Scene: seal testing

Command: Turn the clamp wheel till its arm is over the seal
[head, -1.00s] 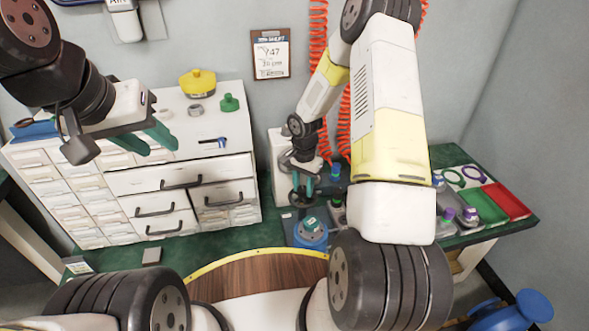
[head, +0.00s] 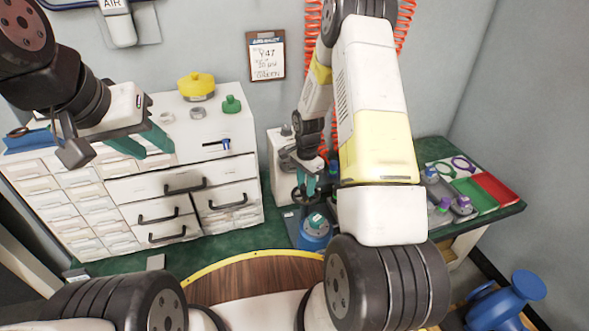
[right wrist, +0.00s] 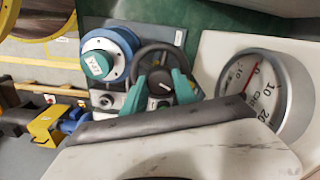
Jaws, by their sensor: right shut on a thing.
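The clamp wheel is a black handwheel (right wrist: 161,50), lying flat beside a blue round fixture (right wrist: 123,40) in the right wrist view. The fixture also shows in the head view (head: 316,238). A teal part (right wrist: 97,64) with a white label sits in the middle of the fixture's pale ring. My right gripper (right wrist: 159,80) has its teal fingers on opposite sides of the wheel, shut on it. In the head view my right gripper (head: 306,180) is small and partly hidden. I cannot make out the clamp's arm. My left gripper (head: 143,146) is open and empty in front of the drawer cabinet.
A round gauge (right wrist: 255,90) is close to the wheel. A white drawer cabinet (head: 125,190) stands at left with a yellow pot (head: 196,86) on top. Green and red trays (head: 497,190) lie at the right end of the bench. Orange coiled hoses (head: 407,35) hang behind my right arm.

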